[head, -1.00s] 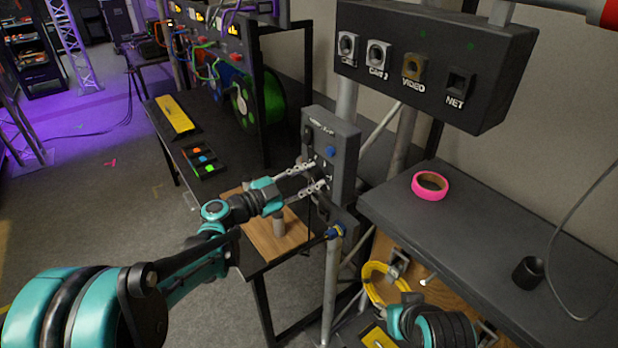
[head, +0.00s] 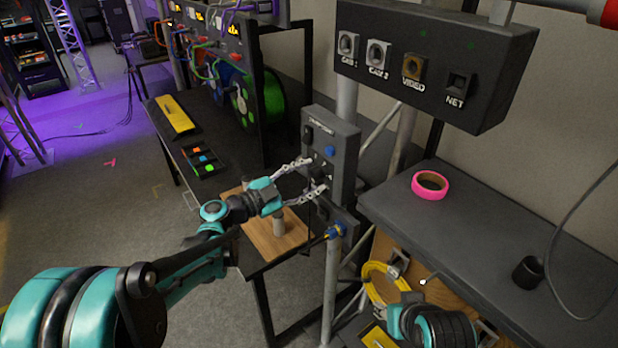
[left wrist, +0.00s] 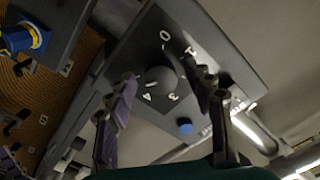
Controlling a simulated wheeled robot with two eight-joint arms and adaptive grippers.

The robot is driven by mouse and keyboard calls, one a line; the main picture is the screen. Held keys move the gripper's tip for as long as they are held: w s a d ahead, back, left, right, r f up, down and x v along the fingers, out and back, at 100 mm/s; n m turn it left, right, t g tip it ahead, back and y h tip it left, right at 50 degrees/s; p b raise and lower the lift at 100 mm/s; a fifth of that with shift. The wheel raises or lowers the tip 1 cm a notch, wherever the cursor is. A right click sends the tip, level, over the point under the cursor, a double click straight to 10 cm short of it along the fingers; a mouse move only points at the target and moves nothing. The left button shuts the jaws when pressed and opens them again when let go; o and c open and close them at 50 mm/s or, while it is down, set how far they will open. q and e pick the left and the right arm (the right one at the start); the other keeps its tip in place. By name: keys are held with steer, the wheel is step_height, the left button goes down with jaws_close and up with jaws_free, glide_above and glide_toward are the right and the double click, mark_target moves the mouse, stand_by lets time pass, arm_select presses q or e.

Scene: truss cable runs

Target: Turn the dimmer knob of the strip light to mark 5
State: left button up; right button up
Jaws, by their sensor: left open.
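The grey dimmer box (head: 345,150) stands on a post in the middle of the head view. Its round dark knob (left wrist: 162,80) shows in the left wrist view, with marks 0, 1, 3 and 4 legible around it. Other marks are hidden behind my fingers, and the pointer's direction is not clear. My left gripper (head: 312,179) is open at the box face; in the left wrist view its fingers (left wrist: 170,88) stand either side of the knob, apparently clear of it. My right arm (head: 437,325) is at the bottom of the head view; its jaws are unclear.
A blue button (left wrist: 184,126) sits on the box near the knob. A connector panel (head: 430,65) hangs above right. A dark shelf (head: 470,215) with pink tape (head: 430,185) is at the right.

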arm_select(q)
steer(key=v, duration=1.1)
steer(key=shift+s+a, duration=0.2)
steer(key=shift+a, duration=0.1)
steer(key=s+d+f+n+g+y, duration=0.2)
steer(key=s+f+n+g+y, duration=0.1)
steer(key=s+f+n+y, duration=0.55)
steer(key=s+a+f+n+y, duration=0.2)
steer(key=s+a+n+y, duration=0.1)
steer(key=s+a+n, duration=0.2)
steer(key=s+a+f+n+y, duration=0.3)
steer(key=s+a+n, duration=0.1)
steer(key=s, duration=0.3)
steer(key=shift+s+a+n+b, duration=0.3)
steer(key=shift+a+n+b, duration=0.05)
steer(key=shift+a+b, duration=0.05)
